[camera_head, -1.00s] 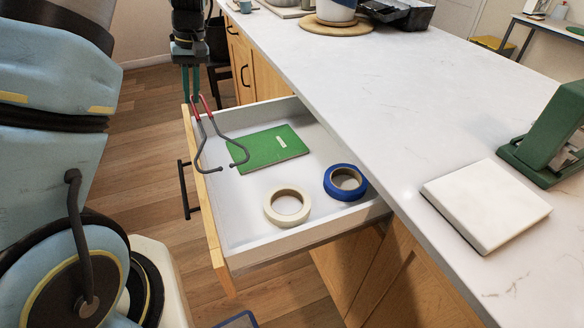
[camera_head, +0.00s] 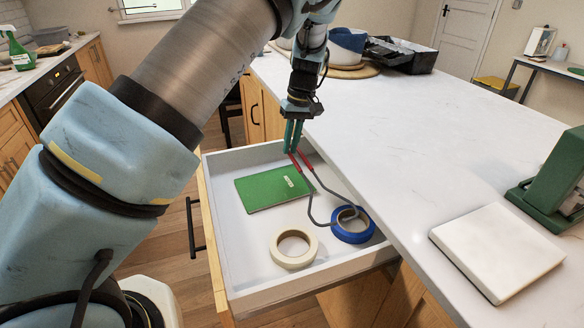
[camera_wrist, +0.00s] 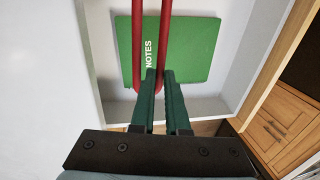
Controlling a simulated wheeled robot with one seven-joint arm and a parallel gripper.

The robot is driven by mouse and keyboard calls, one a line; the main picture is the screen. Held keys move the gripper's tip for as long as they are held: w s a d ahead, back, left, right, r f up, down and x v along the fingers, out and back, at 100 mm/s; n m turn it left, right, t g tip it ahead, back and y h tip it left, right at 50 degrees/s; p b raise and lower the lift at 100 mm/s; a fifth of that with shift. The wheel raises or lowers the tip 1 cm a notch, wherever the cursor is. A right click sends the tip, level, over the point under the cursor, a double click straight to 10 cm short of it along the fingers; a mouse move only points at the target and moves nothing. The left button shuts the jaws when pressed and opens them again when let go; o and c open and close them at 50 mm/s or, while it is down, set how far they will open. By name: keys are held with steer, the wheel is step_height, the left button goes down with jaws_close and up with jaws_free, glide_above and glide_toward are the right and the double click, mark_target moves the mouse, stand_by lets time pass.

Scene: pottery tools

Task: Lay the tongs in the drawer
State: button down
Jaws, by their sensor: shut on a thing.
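The tongs (camera_head: 311,205) have red handles and dark wire arms with curved tips. My gripper (camera_head: 293,150) is shut on the red handle end, and the red handles also show in the wrist view (camera_wrist: 138,45). In the head view the tongs slant down to the right over the open drawer (camera_head: 232,262), with their tips in front of the blue tape roll. I cannot tell whether the tips touch the roll. In the wrist view the green fingers (camera_wrist: 160,90) point toward the drawer.
The drawer holds a green notebook (camera_head: 262,192) at the back left, a cream tape roll (camera_head: 279,258) and a blue tape roll (camera_head: 350,236) toward the front. The white countertop (camera_head: 400,150) overhangs its right side. A white slab (camera_head: 497,250) and a green device (camera_head: 553,180) stand on the counter.

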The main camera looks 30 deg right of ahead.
step_height(320, 180, down, 8)
steer(key=shift+f+p, duration=0.25)
steer(key=shift+p, duration=0.85)
steer(key=c, duration=0.9)
jaws_free()
steer(key=shift+r, duration=0.1)
